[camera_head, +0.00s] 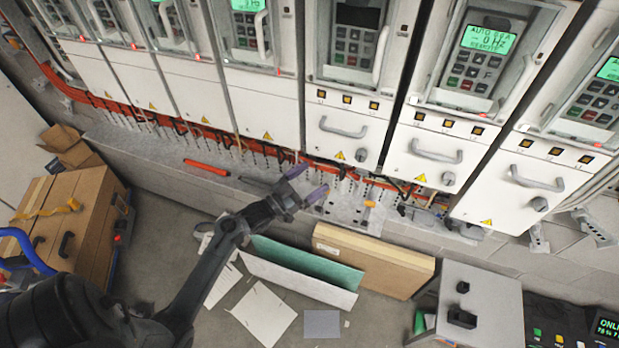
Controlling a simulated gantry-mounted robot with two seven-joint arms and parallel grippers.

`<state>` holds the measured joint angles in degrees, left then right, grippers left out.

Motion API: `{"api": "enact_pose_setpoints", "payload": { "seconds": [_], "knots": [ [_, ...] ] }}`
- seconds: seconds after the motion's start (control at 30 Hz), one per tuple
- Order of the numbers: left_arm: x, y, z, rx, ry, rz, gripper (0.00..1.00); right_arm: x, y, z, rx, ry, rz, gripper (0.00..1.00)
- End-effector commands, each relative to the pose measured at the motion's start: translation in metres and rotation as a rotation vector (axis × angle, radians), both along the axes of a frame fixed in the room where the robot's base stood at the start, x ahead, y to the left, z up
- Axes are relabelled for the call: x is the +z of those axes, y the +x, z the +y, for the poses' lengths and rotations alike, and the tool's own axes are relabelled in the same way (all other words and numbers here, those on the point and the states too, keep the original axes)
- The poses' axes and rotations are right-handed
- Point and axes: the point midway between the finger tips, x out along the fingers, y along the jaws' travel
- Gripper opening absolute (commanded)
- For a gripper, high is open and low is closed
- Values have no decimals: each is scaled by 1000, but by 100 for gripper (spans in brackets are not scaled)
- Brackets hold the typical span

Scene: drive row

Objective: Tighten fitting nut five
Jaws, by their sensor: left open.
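My left gripper (308,184) reaches in from the lower left. It is open, with its two purple-tipped fingers apart and nothing visible between them. It is over the ledge below the middle drive cabinets. A row of small metal fittings (232,152) runs along the foot of the cabinets, just beyond the fingers. The individual nuts are too small to tell apart, so I cannot pick out nut five. Some fittings near the fingers may be hidden. My right gripper is not in view.
Drive cabinets (345,92) with handles stand along the back. An orange tool (206,167) and an orange-handled item (369,204) lie on the ledge (150,152).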

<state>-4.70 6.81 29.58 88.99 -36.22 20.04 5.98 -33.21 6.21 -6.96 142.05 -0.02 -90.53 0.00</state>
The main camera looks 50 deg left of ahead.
Motion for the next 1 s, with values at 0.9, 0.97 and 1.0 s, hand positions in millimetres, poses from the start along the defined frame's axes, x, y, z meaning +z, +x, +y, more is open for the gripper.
{"api": "enact_pose_setpoints", "payload": {
  "seconds": [0.9,0.97,1.0],
  "knots": [
    [25,82,-13,0,1,-13,96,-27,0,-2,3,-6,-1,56],
    [26,87,-13,0,1,-13,96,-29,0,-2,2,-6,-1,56],
    [26,89,-14,0,1,-13,96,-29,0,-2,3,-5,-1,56]
  ]
}}
